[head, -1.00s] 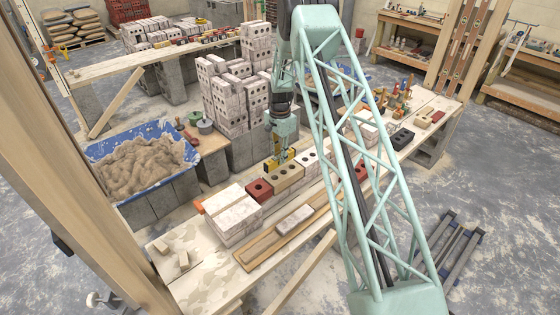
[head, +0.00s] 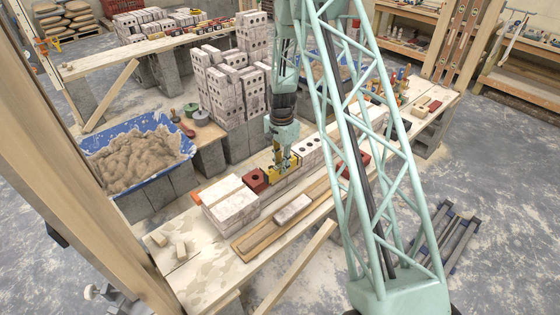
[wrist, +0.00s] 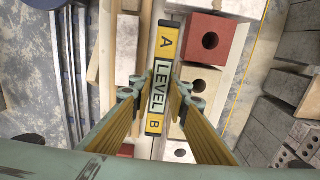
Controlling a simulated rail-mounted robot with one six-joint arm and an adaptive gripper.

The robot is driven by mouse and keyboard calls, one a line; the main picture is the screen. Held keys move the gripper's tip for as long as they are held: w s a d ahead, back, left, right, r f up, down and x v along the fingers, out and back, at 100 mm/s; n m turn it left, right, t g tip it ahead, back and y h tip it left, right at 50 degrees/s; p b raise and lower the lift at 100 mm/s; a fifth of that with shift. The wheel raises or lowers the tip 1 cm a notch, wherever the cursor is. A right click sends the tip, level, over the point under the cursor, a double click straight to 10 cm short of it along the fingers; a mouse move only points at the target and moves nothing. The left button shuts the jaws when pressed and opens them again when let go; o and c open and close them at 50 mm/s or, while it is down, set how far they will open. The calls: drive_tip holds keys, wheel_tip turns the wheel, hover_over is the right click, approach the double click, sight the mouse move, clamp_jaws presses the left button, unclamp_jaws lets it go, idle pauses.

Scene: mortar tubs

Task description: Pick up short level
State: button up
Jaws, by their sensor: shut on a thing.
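The short level (wrist: 159,82) is a yellow bar with black bands, lettered A, LEVEL and B. In the wrist view it lies lengthwise between the fingers of my gripper (wrist: 157,92), which is shut on its middle. It is beside a red brick (wrist: 214,40) and a cream brick (wrist: 202,90), each with a hole. In the head view my gripper (head: 283,166) points down at the brick row on the bench, just right of the red brick (head: 254,180). The level is hard to separate from the yellow fingers there. I cannot tell whether it touches what is beneath.
A white holed brick (head: 309,149) stands close right of my gripper. Stacked pale bricks (head: 229,207) stand at front left, with wooden strips (head: 262,236) along the front. Tall brick stacks (head: 228,95) rise behind. A blue mortar tub (head: 187,153) is at left.

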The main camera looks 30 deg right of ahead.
sight(278, 169)
drive_tip(key=shift+s+a+r, duration=0.1)
drive_tip(key=shift+s+a, duration=0.1)
drive_tip(key=shift+s, duration=0.3)
drive_tip(key=shift+s+a, duration=0.15)
drive_tip(key=shift+s, duration=0.35)
drive_tip(key=shift+w+a+r+n+b, duration=0.1)
drive_tip(key=shift+a+r+n+b, duration=0.2)
drive_tip(key=shift+a+n+b, duration=0.4)
drive_tip(key=s+a+r+n+b, duration=0.1)
drive_tip(key=a+r+n+b, duration=0.2)
drive_tip(key=a+n, duration=0.4)
drive_tip(key=s+a+r+n+b, duration=0.1)
drive_tip(key=a+r+n+b, duration=0.3)
drive_tip(key=a, duration=0.8)
drive_tip(key=shift+s+n+b, duration=0.15)
drive_tip(key=shift+n+b, duration=0.3)
drive_tip(key=shift+n, duration=0.95)
drive_tip(key=shift+d, duration=0.1)
